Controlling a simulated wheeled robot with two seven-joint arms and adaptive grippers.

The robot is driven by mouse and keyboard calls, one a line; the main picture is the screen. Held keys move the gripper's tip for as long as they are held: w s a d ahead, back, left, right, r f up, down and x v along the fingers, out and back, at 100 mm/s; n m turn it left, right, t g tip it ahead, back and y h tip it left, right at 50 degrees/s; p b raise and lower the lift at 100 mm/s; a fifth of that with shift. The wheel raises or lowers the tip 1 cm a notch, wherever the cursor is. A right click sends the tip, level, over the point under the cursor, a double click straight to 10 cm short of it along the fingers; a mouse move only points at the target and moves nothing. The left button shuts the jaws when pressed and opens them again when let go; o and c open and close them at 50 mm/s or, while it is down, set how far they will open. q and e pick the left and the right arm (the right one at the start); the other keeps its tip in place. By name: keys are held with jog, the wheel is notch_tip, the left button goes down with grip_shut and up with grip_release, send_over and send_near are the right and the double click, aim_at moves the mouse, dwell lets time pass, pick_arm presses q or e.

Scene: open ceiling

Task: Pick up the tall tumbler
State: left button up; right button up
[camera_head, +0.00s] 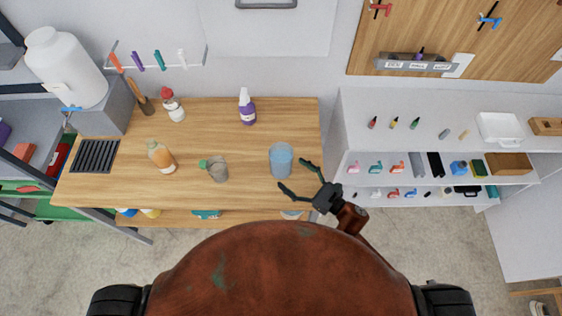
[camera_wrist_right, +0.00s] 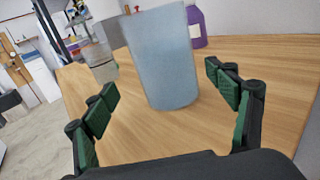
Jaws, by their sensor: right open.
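The tall tumbler (camera_head: 281,158) is a translucent blue-grey cup standing upright near the right end of the wooden workbench. My right gripper (camera_head: 297,176) is open, its fingers pointing at the tumbler from the front right. In the right wrist view the tumbler (camera_wrist_right: 163,62) stands ahead, between and beyond the spread green-padded fingers of the gripper (camera_wrist_right: 168,100). The fingers do not visibly touch it. My left gripper is not in view.
White shelves (camera_head: 350,125) with small items stand to the right. The bench between tumbler and grey bottle is clear.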

aim_at(272, 156)
jog(key=shift+w+d+p+x, duration=0.15)
jog(key=shift+p+x, duration=0.15)
jog(key=shift+x, duration=1.2)
jog(key=shift+w+d+p+x, duration=0.15)
jog(key=shift+p+x, duration=0.1)
jog(key=shift+x, duration=1.25)
jog(key=c, duration=1.6)
jog(key=shift+r, duration=0.15)
jog(key=shift+c, duration=0.7)
jog(key=shift+r, duration=0.15)
